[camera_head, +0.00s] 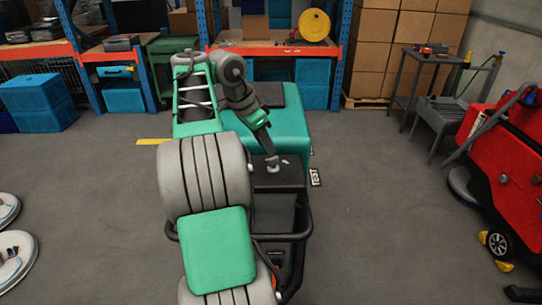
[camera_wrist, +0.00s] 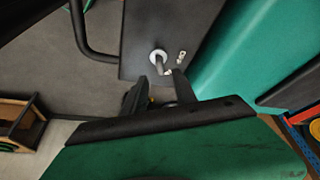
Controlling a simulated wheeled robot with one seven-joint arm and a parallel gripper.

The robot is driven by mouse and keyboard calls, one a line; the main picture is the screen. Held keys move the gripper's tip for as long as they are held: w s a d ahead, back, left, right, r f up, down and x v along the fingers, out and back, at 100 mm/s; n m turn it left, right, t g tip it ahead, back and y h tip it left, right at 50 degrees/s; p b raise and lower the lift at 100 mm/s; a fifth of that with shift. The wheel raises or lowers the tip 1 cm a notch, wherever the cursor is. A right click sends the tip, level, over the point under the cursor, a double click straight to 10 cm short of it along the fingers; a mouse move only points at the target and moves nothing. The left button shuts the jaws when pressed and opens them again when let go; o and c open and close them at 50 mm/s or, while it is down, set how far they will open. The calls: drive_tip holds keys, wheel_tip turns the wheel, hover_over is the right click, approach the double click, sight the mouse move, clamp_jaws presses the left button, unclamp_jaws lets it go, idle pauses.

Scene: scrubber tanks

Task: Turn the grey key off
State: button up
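The grey key (camera_wrist: 159,64) stands in a round pale lock ring on a dark panel (camera_wrist: 140,30). In the head view the key (camera_head: 272,169) is a small light spot on the black panel (camera_head: 285,182) of the green scrubber (camera_head: 289,130). My gripper (camera_wrist: 160,76) points at the key in the wrist view. Its two dark fingers are apart, one on each side of the key's near end. I cannot tell whether they touch it. In the head view my gripper (camera_head: 269,153) is just above the key.
A small pale fitting (camera_wrist: 181,57) sits beside the key. A black bar (camera_head: 303,222) curves around the scrubber's near end. A red machine (camera_head: 510,160) stands at the right, with grey carts (camera_head: 440,117) behind it. Open floor (camera_head: 385,220) lies between.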

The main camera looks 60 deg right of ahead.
sight(273, 158)
drive_tip(key=b+x, duration=0.2)
drive_tip(key=x, duration=0.4)
drive_tip(key=shift+f, duration=0.1)
drive_tip(key=shift+c, duration=0.4)
clamp_jaws()
